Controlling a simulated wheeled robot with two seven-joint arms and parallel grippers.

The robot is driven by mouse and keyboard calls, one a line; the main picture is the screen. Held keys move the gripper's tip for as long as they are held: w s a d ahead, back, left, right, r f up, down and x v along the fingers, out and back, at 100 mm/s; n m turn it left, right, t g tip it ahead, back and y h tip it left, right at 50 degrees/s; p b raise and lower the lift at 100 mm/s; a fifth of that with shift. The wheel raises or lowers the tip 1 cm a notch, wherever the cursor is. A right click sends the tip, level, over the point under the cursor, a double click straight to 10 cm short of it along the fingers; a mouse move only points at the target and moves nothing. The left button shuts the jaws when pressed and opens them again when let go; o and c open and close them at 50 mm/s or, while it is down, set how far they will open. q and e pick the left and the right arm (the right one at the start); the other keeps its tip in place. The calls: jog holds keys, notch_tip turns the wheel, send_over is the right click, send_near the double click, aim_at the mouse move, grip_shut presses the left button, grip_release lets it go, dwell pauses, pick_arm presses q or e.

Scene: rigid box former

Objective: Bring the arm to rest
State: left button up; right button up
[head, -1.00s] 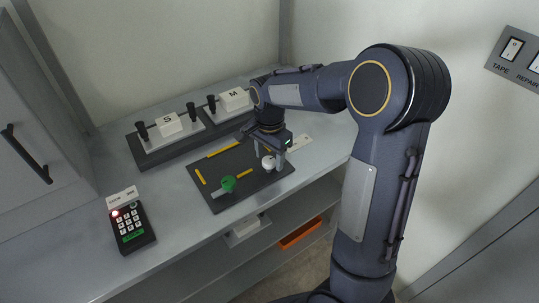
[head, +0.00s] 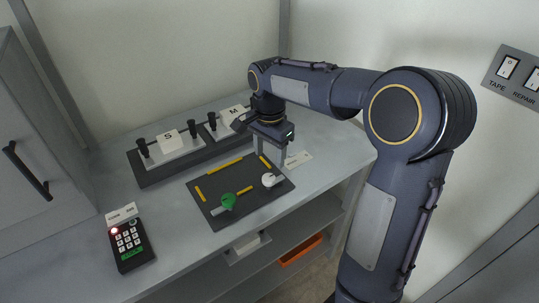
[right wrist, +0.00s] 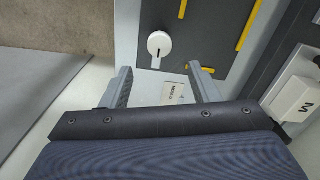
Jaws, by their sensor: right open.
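My right gripper (head: 272,158) is open and empty, raised above the back right corner of the dark mat (head: 239,208). In the right wrist view its two fingers (right wrist: 160,88) stand wide apart with nothing between them. A white round knob (head: 268,180) sits on the mat's right part and is clear of the fingers; it also shows in the right wrist view (right wrist: 159,43). A green knob (head: 228,200) with a grey bar sits on the mat's front left part. My left gripper is not in view.
A rack holds blocks marked S (head: 171,141) and M (head: 236,116) behind the mat. A keypad (head: 130,241) with a red light stands at the left. A small label (head: 298,160) lies right of the mat. An orange bin (head: 300,250) is on the shelf below. A cabinet is at left.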

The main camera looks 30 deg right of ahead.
dwell(0.3)
jog(key=shift+s+r, duration=0.15)
jog(key=shift+s, duration=0.15)
jog(key=s+a+n+t+y, duration=0.2)
jog(key=s+n, duration=0.4)
jog(key=s, duration=0.5)
jog(key=s+a+n+t+y, duration=0.1)
jog(key=s+a+n+t, duration=0.2)
jog(key=s, duration=0.7)
jog(key=a+n, duration=0.2)
jog(key=n, duration=0.1)
jog(key=shift+s+a+f+n+t+y, duration=0.25)
jog(key=shift+s+f+n+t+y, duration=0.05)
jog(key=shift+s+f+y, duration=0.1)
